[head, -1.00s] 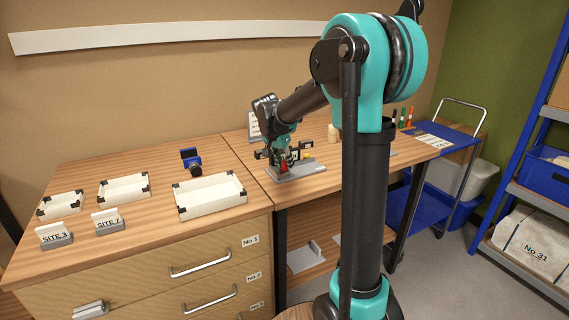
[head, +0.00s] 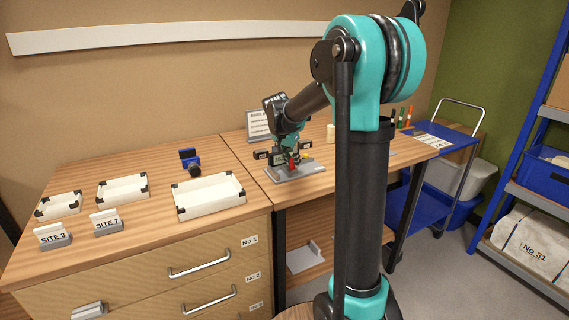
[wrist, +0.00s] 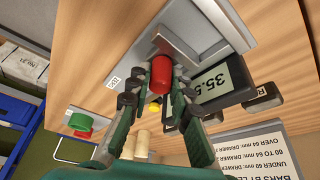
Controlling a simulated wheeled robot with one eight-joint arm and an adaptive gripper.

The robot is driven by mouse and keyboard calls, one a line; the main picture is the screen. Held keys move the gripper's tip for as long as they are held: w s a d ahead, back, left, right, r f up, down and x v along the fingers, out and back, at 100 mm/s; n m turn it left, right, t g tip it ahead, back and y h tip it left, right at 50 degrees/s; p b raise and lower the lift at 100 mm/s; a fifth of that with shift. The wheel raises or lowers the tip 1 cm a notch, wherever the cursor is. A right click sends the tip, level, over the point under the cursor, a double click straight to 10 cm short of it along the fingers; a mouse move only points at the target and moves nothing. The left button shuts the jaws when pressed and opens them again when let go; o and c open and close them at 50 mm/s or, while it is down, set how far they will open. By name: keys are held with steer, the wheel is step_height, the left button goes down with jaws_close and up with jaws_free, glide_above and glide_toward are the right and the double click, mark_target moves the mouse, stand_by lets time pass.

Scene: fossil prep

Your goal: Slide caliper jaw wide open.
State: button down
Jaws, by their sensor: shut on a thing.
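The caliper stands on a grey base (head: 312,168) at the left end of the right-hand table. In the wrist view the base (wrist: 178,18) fills the top middle. My gripper (wrist: 160,82) is shut on the caliper's red knob (wrist: 160,68), one finger on each side. The dark display (wrist: 222,82) is beside the right finger and reads about 35.5, its last part unclear. A yellow part (wrist: 178,106) shows behind the fingers. In the head view my gripper (head: 291,162) hides part of the caliper, so the jaw gap cannot be made out.
A sign with bar lengths and drawers (wrist: 268,150) stands behind the caliper. White trays (head: 209,194), a blue device (head: 190,161) and site labels (head: 108,221) are on the left-hand bench.

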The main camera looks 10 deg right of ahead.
steer(key=d, duration=0.1)
steer(key=w+d, duration=0.1)
steer(key=d, duration=0.2)
steer(key=shift+w+d, duration=0.3)
steer(key=shift+d, duration=0.1)
steer(key=c, duration=1.6)
jaws_free()
steer(key=shift+c, duration=0.2)
steer(key=shift+r, duration=0.1)
steer(key=v, duration=1.2)
